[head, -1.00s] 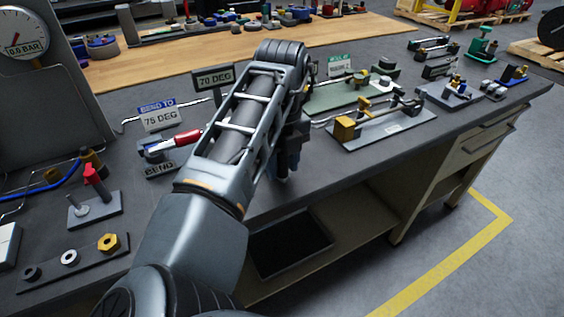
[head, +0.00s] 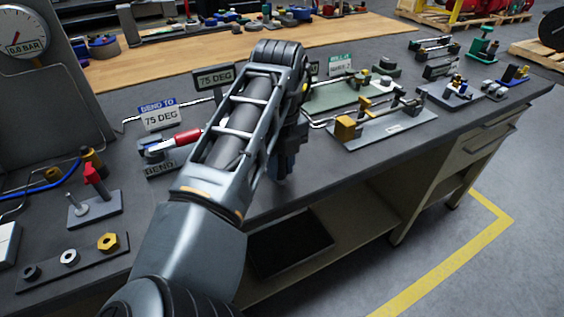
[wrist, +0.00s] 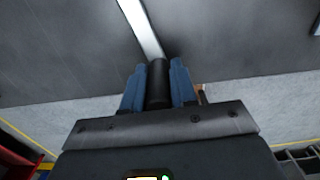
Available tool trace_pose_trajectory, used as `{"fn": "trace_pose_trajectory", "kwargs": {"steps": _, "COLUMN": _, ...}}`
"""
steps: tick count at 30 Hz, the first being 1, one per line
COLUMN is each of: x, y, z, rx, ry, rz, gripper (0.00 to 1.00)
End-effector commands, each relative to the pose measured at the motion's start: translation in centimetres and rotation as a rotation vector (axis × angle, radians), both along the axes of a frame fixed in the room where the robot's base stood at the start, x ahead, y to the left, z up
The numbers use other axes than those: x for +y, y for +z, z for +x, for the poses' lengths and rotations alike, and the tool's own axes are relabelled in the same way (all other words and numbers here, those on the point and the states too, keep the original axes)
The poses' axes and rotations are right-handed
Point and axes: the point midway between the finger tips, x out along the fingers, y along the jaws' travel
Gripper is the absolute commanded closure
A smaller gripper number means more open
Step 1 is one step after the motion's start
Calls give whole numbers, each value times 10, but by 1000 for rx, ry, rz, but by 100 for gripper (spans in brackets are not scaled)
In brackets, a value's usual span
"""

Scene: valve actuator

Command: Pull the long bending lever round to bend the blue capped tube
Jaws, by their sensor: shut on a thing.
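In the wrist view my gripper (wrist: 157,68) has its blue fingers shut on the black grip (wrist: 157,84) of the long bending lever. The lever's silver bar (wrist: 140,28) runs from the grip to the top of the picture. In the head view my gripper (head: 281,165) is by the bench's front edge, and my arm hides most of the lever and bender. A readout (head: 214,77) shows 75 DEG. A sign (head: 159,115) says BEND TO 75 DEG. A red handle (head: 187,137) shows beside the BEND plate (head: 160,168). I cannot make out the blue capped tube clearly.
The dark bench (head: 330,172) holds several fixtures to the right, including a grey plate with brass blocks (head: 385,130). At left are a red-topped fixture (head: 95,190) and a strip with nuts (head: 69,258). Open floor lies in front of the bench.

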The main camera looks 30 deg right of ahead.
Motion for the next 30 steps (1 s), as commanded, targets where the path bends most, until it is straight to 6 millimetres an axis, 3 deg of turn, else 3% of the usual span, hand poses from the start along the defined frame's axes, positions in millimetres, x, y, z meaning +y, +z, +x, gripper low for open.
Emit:
{"fn": "trace_pose_trajectory", "kwargs": {"steps": 2, "x": 1, "y": 0, "z": 0, "rx": 0, "ry": 2, "rz": 1, "gripper": 100}}
{"fn": "trace_pose_trajectory", "kwargs": {"steps": 3, "x": 1, "y": 0, "z": 0, "rx": 1, "ry": 2, "rz": 2, "gripper": 72}}
{"fn": "trace_pose_trajectory", "kwargs": {"steps": 11, "x": 1, "y": 0, "z": 0, "rx": 1, "ry": 1, "rz": 1, "gripper": 48}}
{"fn": "trace_pose_trajectory", "kwargs": {"steps": 22, "x": 0, "y": 6, "z": 0, "rx": 1, "ry": 0, "rz": 1, "gripper": 48}}
{"fn": "trace_pose_trajectory", "kwargs": {"steps": 30, "x": 1, "y": 38, "z": 0, "rx": 1, "ry": 0, "rz": 1, "gripper": 48}}
